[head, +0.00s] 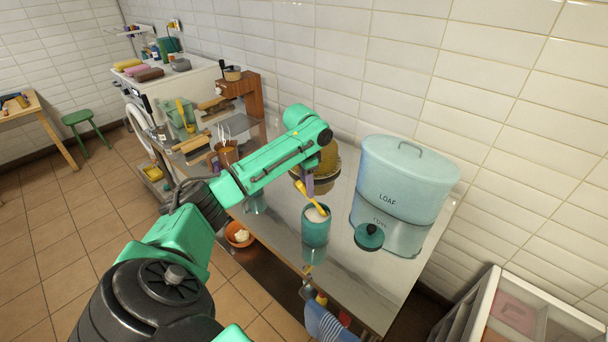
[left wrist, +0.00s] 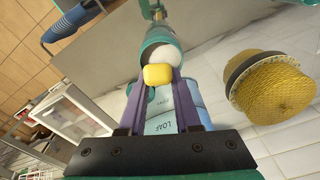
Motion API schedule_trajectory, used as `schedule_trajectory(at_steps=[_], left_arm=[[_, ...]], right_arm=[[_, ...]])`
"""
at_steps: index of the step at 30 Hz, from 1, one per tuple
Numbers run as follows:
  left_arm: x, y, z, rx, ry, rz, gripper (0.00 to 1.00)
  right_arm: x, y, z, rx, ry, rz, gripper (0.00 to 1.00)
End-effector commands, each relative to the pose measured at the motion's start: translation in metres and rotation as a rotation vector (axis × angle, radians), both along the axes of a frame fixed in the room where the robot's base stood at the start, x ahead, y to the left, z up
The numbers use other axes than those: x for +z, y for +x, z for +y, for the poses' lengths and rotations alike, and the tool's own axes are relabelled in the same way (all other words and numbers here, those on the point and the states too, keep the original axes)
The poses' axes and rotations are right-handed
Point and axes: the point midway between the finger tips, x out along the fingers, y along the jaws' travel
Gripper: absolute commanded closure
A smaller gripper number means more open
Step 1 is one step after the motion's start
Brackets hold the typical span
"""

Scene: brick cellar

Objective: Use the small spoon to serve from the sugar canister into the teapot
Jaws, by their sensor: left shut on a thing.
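My left gripper (head: 305,188) is shut on the yellow handle of the small spoon (head: 316,206). It holds the spoon tilted over the teal sugar canister (head: 315,232), which stands open with white sugar (head: 316,214) inside. The spoon's lower end is at the sugar; its bowl is hidden. In the left wrist view the purple fingers (left wrist: 158,82) grip the yellow handle (left wrist: 157,74), with the canister (left wrist: 158,38) beyond. A round yellow textured vessel with a dark band (head: 323,163) stands behind the arm, partly hidden; I cannot tell whether it is the teapot. My right gripper is not in view.
A teal lid (head: 369,237) lies right of the canister. A large pale-blue LOAF bin (head: 405,180) stands behind it against the tiled wall. The counter's front right (head: 365,298) is clear.

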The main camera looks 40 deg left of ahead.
Motion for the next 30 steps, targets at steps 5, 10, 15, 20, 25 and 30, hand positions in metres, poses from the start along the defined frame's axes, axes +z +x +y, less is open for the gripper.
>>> schedule_trajectory(at_steps=[5, 10, 15, 20, 25, 30], left_arm=[[-0.016, 0.002, -0.001, 0.000, -0.001, 0.001, 1.00], [-0.030, 0.004, -0.002, 0.001, 0.000, 0.000, 1.00], [-0.048, -0.003, 0.003, 0.003, -0.014, -0.041, 1.00], [-0.050, -0.011, 0.006, 0.004, -0.043, -0.109, 1.00], [-0.048, -0.016, 0.007, -0.001, -0.060, -0.158, 1.00], [-0.048, -0.019, 0.008, 0.004, -0.076, -0.183, 1.00]], right_arm=[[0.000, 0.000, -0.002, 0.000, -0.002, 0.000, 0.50], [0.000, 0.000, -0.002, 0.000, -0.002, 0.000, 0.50], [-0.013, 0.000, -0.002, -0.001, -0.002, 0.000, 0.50], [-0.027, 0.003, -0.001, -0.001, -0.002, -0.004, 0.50], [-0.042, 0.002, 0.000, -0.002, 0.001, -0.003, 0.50], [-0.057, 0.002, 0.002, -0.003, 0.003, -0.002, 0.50]])
